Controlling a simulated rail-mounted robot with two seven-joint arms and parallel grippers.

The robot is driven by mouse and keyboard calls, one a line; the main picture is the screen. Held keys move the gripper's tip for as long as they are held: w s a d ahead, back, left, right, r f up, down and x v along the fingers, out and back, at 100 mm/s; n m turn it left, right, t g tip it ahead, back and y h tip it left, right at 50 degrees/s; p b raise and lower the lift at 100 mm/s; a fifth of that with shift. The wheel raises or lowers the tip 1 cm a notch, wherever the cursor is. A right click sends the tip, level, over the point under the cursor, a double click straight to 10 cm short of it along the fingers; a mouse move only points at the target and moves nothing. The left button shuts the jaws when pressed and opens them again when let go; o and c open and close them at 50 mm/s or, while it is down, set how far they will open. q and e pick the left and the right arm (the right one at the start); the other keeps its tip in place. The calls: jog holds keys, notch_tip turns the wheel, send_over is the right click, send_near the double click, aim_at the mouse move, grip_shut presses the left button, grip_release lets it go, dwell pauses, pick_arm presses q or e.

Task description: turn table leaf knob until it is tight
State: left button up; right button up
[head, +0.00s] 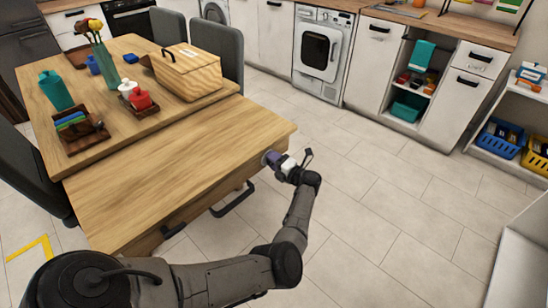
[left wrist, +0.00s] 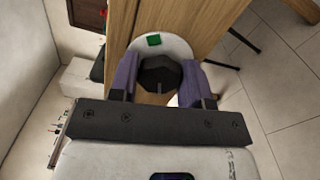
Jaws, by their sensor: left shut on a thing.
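The table leaf (head: 180,185) is the nearer wooden section of the dining table. My left gripper (head: 274,160) is at the leaf's right end edge. In the left wrist view, a dark faceted knob (left wrist: 158,73) sits between my two purple fingers, which are shut on its sides. A pale round plate (left wrist: 176,45) with a green mark (left wrist: 153,40) lies behind the knob, against the wood. How tight the knob is cannot be told. My right gripper is not in view.
On the table's far section are a wooden box (head: 187,75), a teal bottle (head: 56,90), a vase (head: 105,65) and a brown caddy (head: 82,135). Grey chairs (head: 217,45) stand around it. The tiled floor (head: 400,200) to the right is clear. Cabinets and an open shelf line the back.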

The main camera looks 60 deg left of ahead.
pick_arm(q)
jog(key=m+p, duration=0.2)
jog(key=m, duration=0.9)
jog(key=m+p, duration=0.3)
jog(key=m, duration=0.8)
jog(key=m+p, duration=0.3)
jog(key=m, duration=0.9)
jog(key=shift+s+d, duration=0.1)
jog(key=shift+s, duration=0.2)
jog(key=o, duration=0.9)
jog(key=shift+f, duration=0.1)
